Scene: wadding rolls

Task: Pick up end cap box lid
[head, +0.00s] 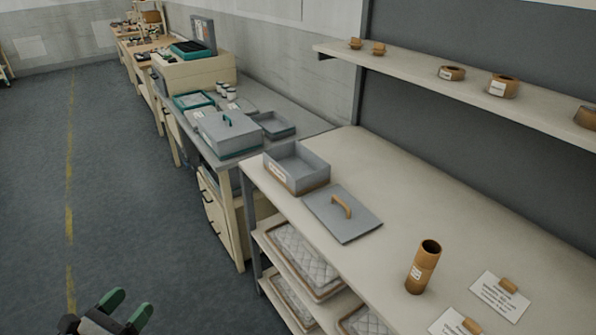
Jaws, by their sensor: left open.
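A flat grey lid (325,221) with a tan arched handle lies on the near workbench. It lies right beside an open grey box (297,168) with a label on its front, which I take to be the end cap box. The inside of the box is only partly visible. My left gripper (128,308) has green fingertips and is at the bottom left, over the floor. It is open and empty, well to the left of the bench and apart from the lid. My right gripper does not show.
The workbench (392,205) bears a brown tube (422,267) and label cards (499,297). A shelf (420,72) above holds several small brown pieces. Quilted wadding (304,258) lies in trays below. A farther bench carries a grey case (228,133). The floor at left is clear.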

